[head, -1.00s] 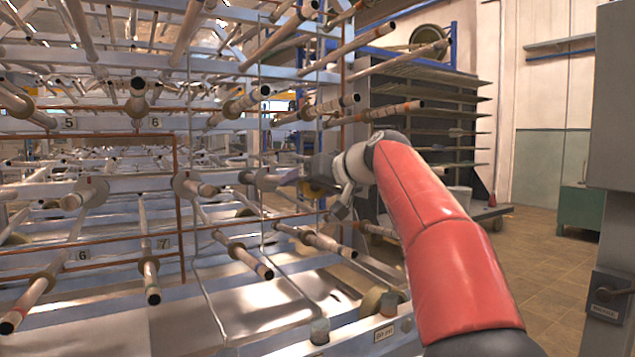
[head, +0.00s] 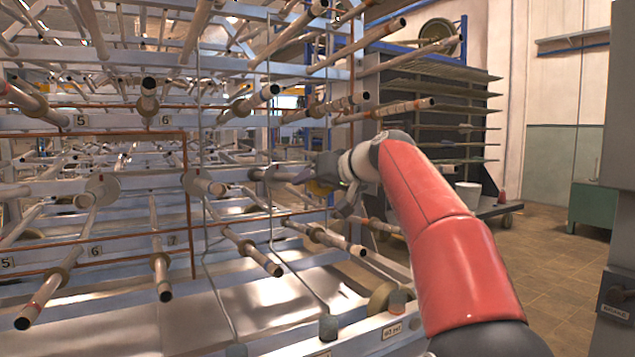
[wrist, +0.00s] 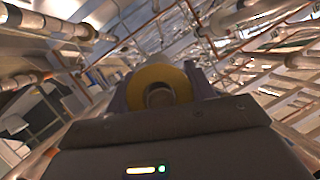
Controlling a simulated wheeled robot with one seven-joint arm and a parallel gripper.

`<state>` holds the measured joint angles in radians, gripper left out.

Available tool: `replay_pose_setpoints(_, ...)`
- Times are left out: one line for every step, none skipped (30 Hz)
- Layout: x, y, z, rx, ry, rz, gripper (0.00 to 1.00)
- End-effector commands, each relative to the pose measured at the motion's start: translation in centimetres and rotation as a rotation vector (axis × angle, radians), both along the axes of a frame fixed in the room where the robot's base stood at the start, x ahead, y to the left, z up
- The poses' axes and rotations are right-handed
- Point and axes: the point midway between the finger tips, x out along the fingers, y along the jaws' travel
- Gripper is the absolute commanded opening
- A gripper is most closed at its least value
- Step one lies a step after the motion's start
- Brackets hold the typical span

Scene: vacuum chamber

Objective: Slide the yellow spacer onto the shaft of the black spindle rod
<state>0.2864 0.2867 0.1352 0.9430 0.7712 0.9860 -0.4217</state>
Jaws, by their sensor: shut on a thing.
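The yellow spacer (wrist: 158,73) is a ring gripped between my gripper's fingers (wrist: 158,92) in the wrist view. Its hole faces the camera, and a greyish round form shows inside it; I cannot tell whether this is a rod end. In the head view my gripper (head: 328,174) is at the right part of the rod rack, with a small yellow patch of the spacer (head: 318,187) under it. A rod (head: 285,174) with a collar points toward my gripper from the left. Many rods have dark ends, so I cannot tell which is the black spindle rod, or whether the spacer touches one.
The metal rack (head: 150,184) fills the left with rods sticking out toward me, several close around my gripper. A dark shelf cart (head: 440,125) stands behind my arm, with a white bucket (head: 468,193) on it. Tiled floor (head: 540,265) is open at right.

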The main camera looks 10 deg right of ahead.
Motion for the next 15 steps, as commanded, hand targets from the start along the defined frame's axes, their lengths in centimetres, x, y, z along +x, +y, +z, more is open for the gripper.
replay_pose_setpoints(0.3,0.1,-0.1,-0.001,0.004,0.001,0.28)
replay_pose_setpoints(0.5,0.2,-0.1,-0.001,0.004,0.001,0.28)
replay_pose_setpoints(0.7,0.2,-0.1,-0.001,0.004,0.001,0.28)
replay_pose_setpoints(0.8,0.3,-0.1,-0.001,0.004,0.001,0.28)
replay_pose_setpoints(1.0,0.3,-0.2,-0.001,0.005,0.001,0.28)
replay_pose_setpoints(1.2,0.4,-0.2,0.0,0.005,0.001,0.28)
replay_pose_setpoints(1.3,0.5,-0.3,0.0,0.006,0.001,0.28)
replay_pose_setpoints(1.5,0.5,-0.3,0.0,0.006,0.001,0.28)
replay_pose_setpoints(1.7,0.6,-0.3,-0.001,0.007,0.002,0.28)
replay_pose_setpoints(1.8,0.6,-0.4,-0.001,0.007,0.002,0.28)
replay_pose_setpoints(1.9,0.7,-0.4,-0.001,0.007,0.002,0.28)
replay_pose_setpoints(2.1,0.7,-0.4,-0.001,0.007,0.002,0.28)
replay_pose_setpoints(2.1,0.7,-0.5,-0.002,0.007,0.001,0.56)
replay_pose_setpoints(2.1,0.7,-0.5,-0.002,0.006,0.001,0.6)
replay_pose_setpoints(2.1,0.7,-0.6,-0.001,0.006,0.001,0.66)
